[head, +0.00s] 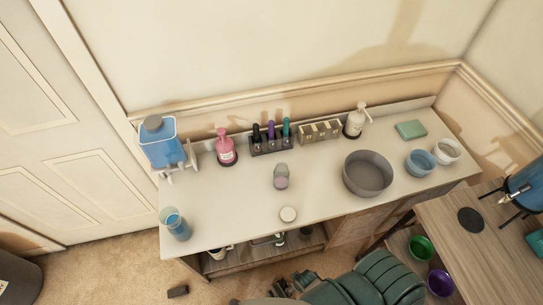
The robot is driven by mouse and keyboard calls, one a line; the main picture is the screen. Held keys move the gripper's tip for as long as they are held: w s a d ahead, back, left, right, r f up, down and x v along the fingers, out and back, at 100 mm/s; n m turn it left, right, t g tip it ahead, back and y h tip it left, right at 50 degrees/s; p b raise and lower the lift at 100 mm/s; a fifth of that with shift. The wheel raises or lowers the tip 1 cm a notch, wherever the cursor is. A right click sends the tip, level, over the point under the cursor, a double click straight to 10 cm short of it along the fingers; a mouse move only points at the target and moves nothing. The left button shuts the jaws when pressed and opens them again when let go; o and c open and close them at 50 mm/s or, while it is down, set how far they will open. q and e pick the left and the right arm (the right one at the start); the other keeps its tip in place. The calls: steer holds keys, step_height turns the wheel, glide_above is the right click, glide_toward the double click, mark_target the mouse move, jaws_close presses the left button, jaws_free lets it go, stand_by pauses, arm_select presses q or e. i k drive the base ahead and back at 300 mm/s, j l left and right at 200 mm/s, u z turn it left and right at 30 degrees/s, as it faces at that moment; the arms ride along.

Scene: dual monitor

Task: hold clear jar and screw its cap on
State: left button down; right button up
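A clear jar (281,178) with pinkish-grey contents stands upright near the middle of the white countertop (230,210). Its top appears uncovered, though it is small in the picture. A pale round disc that looks like the cap (288,214) lies flat near the front edge, apart from the jar and in front of it. Nothing is touching the jar or the disc.
A grey bowl (368,174) stands right of the jar. A blue-filled container (176,225) is at the front left. A pink pump bottle (225,148) and dark holder (271,143) stand behind. The counter around the cap is clear.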

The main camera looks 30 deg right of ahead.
mark_target(281, 174)
steer(key=z, duration=1.2)
